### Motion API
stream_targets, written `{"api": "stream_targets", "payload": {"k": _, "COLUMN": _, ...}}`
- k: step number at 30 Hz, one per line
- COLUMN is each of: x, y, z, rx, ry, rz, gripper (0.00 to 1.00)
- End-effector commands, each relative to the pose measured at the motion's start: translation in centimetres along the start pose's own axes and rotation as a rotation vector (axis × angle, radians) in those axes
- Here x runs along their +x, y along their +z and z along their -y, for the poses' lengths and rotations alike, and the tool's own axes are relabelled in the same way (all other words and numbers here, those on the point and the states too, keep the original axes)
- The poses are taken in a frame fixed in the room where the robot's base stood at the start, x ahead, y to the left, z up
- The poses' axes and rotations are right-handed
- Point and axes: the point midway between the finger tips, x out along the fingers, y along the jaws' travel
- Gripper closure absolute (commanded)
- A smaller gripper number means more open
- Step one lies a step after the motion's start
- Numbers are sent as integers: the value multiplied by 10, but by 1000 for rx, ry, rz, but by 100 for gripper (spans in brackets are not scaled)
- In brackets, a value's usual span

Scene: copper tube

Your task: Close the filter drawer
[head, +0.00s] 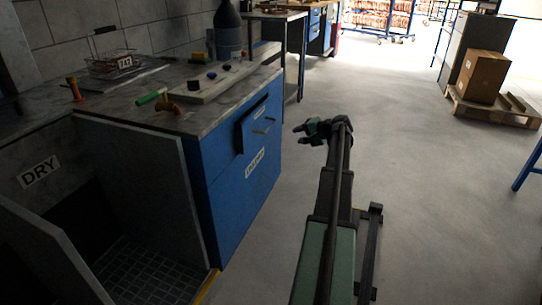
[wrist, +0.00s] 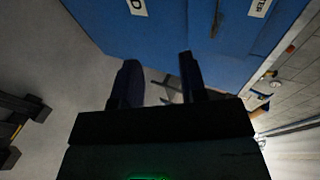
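The filter drawer (head: 255,132) is in the upper part of the blue cabinet in the head view. In the wrist view, the two dark fingers of my gripper (wrist: 160,82) are spread apart in front of the blue face. A label ending in "TER" (wrist: 260,8) is at the upper right.
A lower label (head: 255,163) is on the blue cabinet (head: 232,205). The grey bay marked DRY (head: 39,172) has an open door at left. The worktop (head: 40,105) holds a basket, a dark bottle and fittings.

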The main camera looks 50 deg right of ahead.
Motion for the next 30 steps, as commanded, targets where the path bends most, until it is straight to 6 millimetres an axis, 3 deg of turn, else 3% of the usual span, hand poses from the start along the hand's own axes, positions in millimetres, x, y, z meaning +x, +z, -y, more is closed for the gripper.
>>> {"api": "stream_targets", "payload": {"k": 1, "x": 6, "y": -6, "z": -5, "rx": 20, "ry": -103, "rz": 48, "gripper": 61}}
{"api": "stream_targets", "payload": {"k": 3, "x": -3, "y": 0, "z": 28, "rx": 29, "ry": -222, "rz": 115, "gripper": 61}}
{"api": "stream_targets", "payload": {"k": 5, "x": -7, "y": 6, "z": 39, "rx": 27, "ry": -278, "rz": 151, "gripper": 61}}
{"api": "stream_targets", "payload": {"k": 11, "x": -5, "y": 11, "z": 44, "rx": 18, "ry": -297, "rz": 173, "gripper": 61}}
{"api": "stream_targets", "payload": {"k": 14, "x": 8, "y": 14, "z": 46, "rx": 17, "ry": -297, "rz": 174, "gripper": 61}}
{"api": "stream_targets", "payload": {"k": 24, "x": 80, "y": 26, "z": 68, "rx": 18, "ry": -295, "rz": 173, "gripper": 61}}
{"api": "stream_targets", "payload": {"k": 30, "x": 94, "y": 28, "z": 74, "rx": 19, "ry": -295, "rz": 170, "gripper": 61}}
